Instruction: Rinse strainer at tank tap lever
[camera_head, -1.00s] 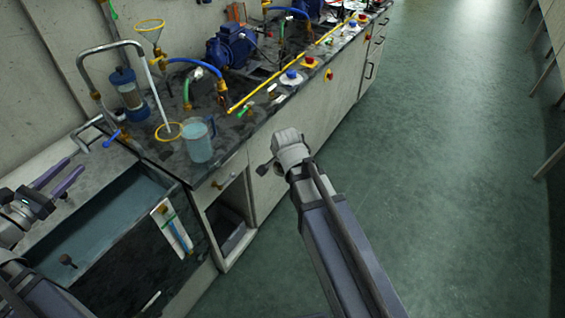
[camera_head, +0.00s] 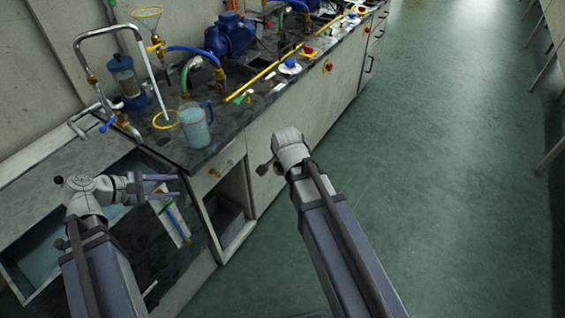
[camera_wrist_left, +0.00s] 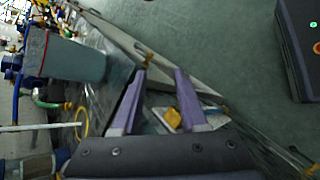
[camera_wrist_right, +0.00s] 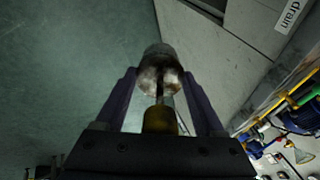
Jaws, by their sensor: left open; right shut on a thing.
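The strainer (camera_wrist_right: 159,72), a dull metal cylinder with a brass-coloured end, is held between the fingers of my right gripper (camera_wrist_right: 162,88) in the right wrist view. In the head view my right wrist hides the jaws and strainer. The tank (camera_head: 150,250) is at lower left, with water inside. The blue tap lever (camera_head: 108,124) sits at its back edge, near a bent metal pipe (camera_head: 152,75). My left gripper (camera_head: 178,188) is open and empty near the tank's front edge, to the right of and nearer than the lever. Its fingers also show in the left wrist view (camera_wrist_left: 155,92).
A jug of water (camera_head: 194,128) stands on the counter near its edge, beside a yellow ring (camera_head: 166,120). Blue pumps (camera_head: 228,36) and hoses line the counter behind. An open cabinet (camera_head: 228,210) is below. The green floor at right is clear.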

